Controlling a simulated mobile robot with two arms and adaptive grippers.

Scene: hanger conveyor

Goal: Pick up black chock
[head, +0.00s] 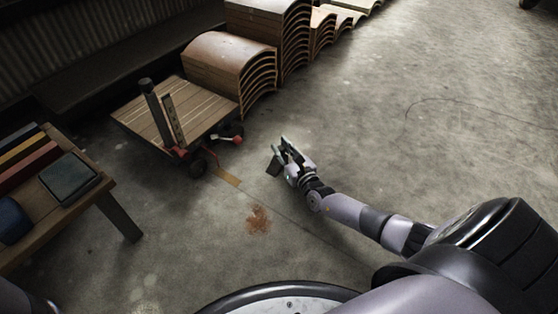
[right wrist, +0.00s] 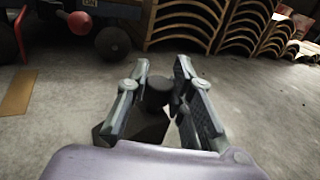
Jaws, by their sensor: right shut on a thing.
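The black chock (head: 275,164) is a small dark block at the tip of my right gripper (head: 284,152) in the head view. In the right wrist view, my right gripper (right wrist: 160,80) has its two fingers on either side of the chock's dark rounded upper part (right wrist: 157,94). The chock's wider dark body (right wrist: 142,130) shows below, between the fingers. The gripper is shut on the chock. The frames do not clearly tell whether the chock touches the floor. My left gripper is not in view.
A wooden-topped cart (head: 150,110) with wheels and a red-ended part (head: 237,139) stands left of the gripper. Curved wooden stacks (head: 225,60) stand behind. A wooden table (head: 85,200) holds a dark pad and coloured bars. The concrete floor at right is clear.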

